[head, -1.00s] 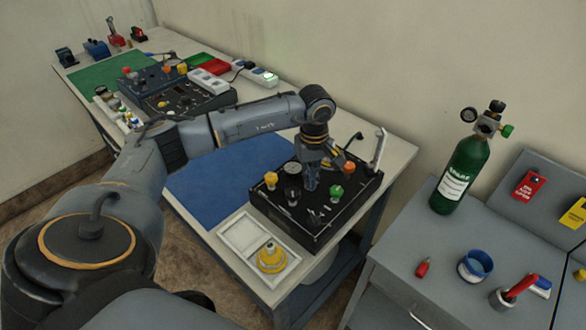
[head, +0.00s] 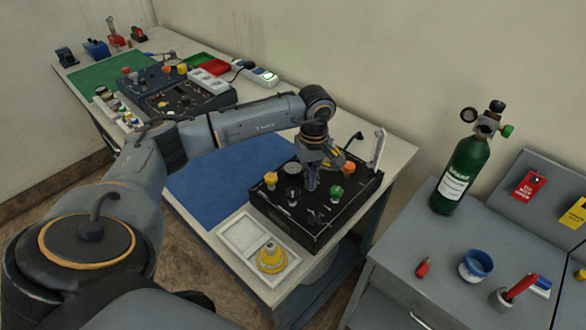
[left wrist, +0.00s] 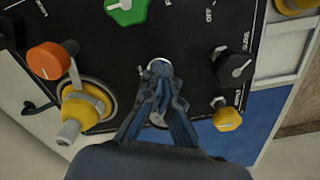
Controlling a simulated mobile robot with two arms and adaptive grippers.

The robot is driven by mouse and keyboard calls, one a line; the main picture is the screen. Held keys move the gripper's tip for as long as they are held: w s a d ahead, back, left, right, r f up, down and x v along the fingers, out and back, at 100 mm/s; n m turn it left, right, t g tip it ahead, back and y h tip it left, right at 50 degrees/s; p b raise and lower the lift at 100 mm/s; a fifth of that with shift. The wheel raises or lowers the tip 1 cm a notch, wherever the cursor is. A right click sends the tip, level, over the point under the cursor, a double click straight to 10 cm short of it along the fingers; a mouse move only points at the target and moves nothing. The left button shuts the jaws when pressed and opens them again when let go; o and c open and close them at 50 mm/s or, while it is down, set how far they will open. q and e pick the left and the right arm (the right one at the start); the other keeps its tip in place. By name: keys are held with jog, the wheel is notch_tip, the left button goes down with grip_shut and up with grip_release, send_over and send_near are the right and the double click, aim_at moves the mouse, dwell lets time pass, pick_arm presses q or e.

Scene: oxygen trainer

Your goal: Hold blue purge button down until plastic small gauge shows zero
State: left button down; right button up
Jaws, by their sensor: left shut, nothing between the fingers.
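My left gripper (head: 311,187) points down at the middle of the black control panel (head: 325,222), its fingers together with nothing between them. In the left wrist view its fingertips (left wrist: 160,76) meet at a round fitting with a pale metal rim (left wrist: 159,65) on the panel. The fingers cover most of this fitting, and no blue button shows, so I cannot tell how far anything is pressed. A grey round part (head: 292,168) stands on the panel behind the black knob; I cannot tell if it is the small gauge, and no reading is legible. My right gripper is out of view.
Close around the fingers stand a green knob (left wrist: 127,10), an orange knob (left wrist: 48,61), a black knob (left wrist: 235,69) and a yellow knob (left wrist: 227,119). A blue mat (head: 215,185) lies left of the panel. A green cylinder (head: 461,176) stands on the grey cabinet at right.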

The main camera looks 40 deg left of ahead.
pick_arm(q)
jog(key=shift+r+p, duration=1.8)
jog(key=shift+r, duration=1.75)
